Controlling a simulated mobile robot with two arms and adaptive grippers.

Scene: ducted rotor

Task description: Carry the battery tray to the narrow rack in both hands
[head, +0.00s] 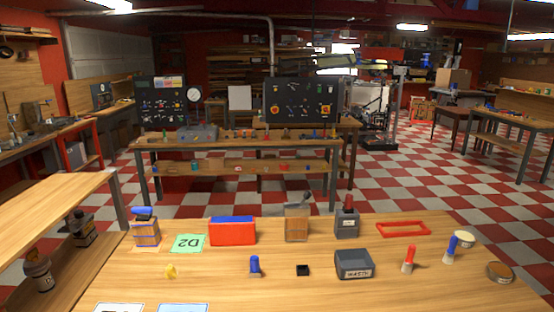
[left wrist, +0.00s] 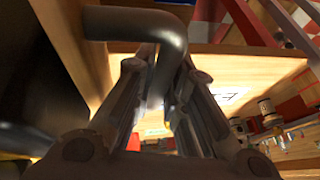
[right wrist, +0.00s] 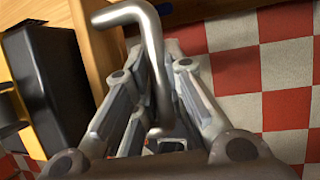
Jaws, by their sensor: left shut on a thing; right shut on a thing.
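In the left wrist view my left gripper (left wrist: 164,72) is shut on a dark grey bent handle (left wrist: 125,24). In the right wrist view my right gripper (right wrist: 160,64) is shut on a bright metal bent handle (right wrist: 120,14). A pale wooden edge (right wrist: 94,52) runs beside the right handle, with a black box (right wrist: 48,75) behind it. These look like parts of the battery tray, but the whole tray is not in view. Neither gripper shows in the head view. I cannot tell which piece of furniture is the narrow rack.
A wooden workbench (head: 210,282) holds a red box (head: 232,231), a grey bin (head: 354,264), a red frame (head: 403,229) and small parts. A wooden shelf unit (head: 45,205) stands at left. Another bench (head: 225,143) stands behind. Checkered floor (head: 410,175) is clear at right.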

